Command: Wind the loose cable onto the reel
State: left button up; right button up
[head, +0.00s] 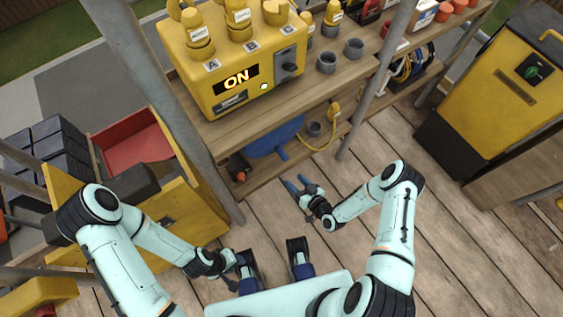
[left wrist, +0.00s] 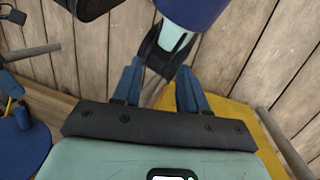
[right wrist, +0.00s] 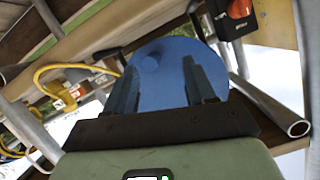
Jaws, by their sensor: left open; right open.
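The blue reel (head: 262,144) is mounted under the front of the wooden bench. Its round face with a small knob fills the middle of the right wrist view (right wrist: 172,88). The yellow cable (head: 327,143) hangs in a loop at the reel's right, below a yellow plug. It also shows at the left of the right wrist view (right wrist: 52,67). My right gripper (head: 297,184) is open and empty, in front of and below the reel and apart from it. My left gripper (head: 232,280) is open and empty, low beside my boot, away from the reel and cable.
A yellow machine (head: 235,78) reading ON stands on the bench, with grey cups (head: 327,62) to its right. Metal poles (head: 372,85) stand before the bench. A yellow cabinet with a red tray (head: 135,147) is at the left. The plank floor (head: 440,240) at the right is clear.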

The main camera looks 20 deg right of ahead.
aim_at(282, 154)
jog(key=w+t+b, duration=0.1)
jog(key=w, duration=0.3)
jog(key=w+a+t+b, duration=0.1)
jog(key=w, duration=0.3)
jog(key=w+f+n+t+b, duration=0.1)
jog(key=w, duration=0.3)
jog(key=shift+w+a+t+b, duration=0.15)
jog(key=shift+a+t+b, duration=0.15)
jog(key=shift+b, duration=0.1)
pick_arm(q)
jog(key=shift+t, duration=0.4)
jog(key=shift+w+a+f, duration=0.1)
jog(key=shift+w+f, duration=0.2)
jog(key=shift+f, duration=0.6)
jog(key=shift+w+a+f, duration=0.1)
jog(key=shift+w+f, duration=0.15)
jog(key=shift+f, duration=0.6)
jog(key=shift+w+a+f, duration=0.1)
jog(key=shift+w+f, duration=0.2)
jog(key=shift+f, duration=0.6)
pick_arm(e)
jog(key=shift+w+a, duration=0.2)
jog(key=shift+w, duration=0.4)
grip_shut()
